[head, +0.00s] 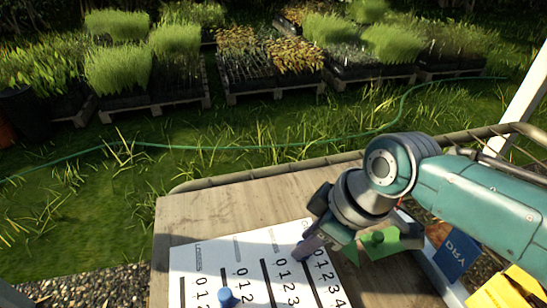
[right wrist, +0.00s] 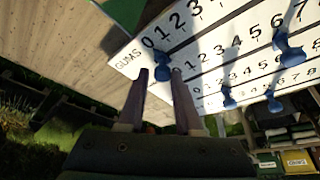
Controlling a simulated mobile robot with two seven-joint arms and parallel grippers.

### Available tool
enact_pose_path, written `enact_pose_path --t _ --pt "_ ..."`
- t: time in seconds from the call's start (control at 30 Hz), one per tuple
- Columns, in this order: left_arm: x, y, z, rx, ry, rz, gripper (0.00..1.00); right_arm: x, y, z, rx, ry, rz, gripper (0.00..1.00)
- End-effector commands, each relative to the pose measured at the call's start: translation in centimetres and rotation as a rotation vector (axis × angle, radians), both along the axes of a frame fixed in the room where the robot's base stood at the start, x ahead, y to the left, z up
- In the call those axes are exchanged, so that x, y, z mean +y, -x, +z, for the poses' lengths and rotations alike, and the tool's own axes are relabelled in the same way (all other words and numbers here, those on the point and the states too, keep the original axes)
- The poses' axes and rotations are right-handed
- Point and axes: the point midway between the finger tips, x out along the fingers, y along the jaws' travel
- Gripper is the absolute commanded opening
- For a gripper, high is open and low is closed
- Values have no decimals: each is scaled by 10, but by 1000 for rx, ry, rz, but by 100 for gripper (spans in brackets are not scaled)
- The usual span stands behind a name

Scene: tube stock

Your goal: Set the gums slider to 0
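A white slider board (head: 215,258) with black digits and dark slots lies on the wooden table. In the right wrist view the gums row (right wrist: 126,62) has its label at the board's left end. Its blue gums knob (right wrist: 163,62) sits by the 0. My right gripper (right wrist: 160,75) has its two fingers pointing at this knob, one on each side, with a gap showing between them; contact is unclear. In the head view my right gripper (head: 308,244) is over the upper end of the rightmost slot and hides the knob. My left gripper is not in view.
Other blue knobs sit further along the other rows, one (right wrist: 290,48) near the 7 and one (head: 225,297) in the head view. A green object (head: 380,242) lies right of my gripper. A blue DRY sign (head: 456,252) and yellow boxes (head: 512,290) are at the right.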

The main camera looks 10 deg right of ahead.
Motion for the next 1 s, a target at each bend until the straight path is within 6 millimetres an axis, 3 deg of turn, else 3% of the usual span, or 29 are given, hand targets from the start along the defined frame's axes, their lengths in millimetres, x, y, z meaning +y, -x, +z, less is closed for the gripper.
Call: enact_pose_path --t 0.03,0.2,0.5,1.0 --pt "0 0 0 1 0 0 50 0 -1 1 -3 0 -1 38" --pt "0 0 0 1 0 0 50 0 0 1 -1 -1 0 56" --pt "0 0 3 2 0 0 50 -1 1 4 2 -2 0 56" --pt "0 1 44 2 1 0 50 -24 23 82 0 0 0 56"
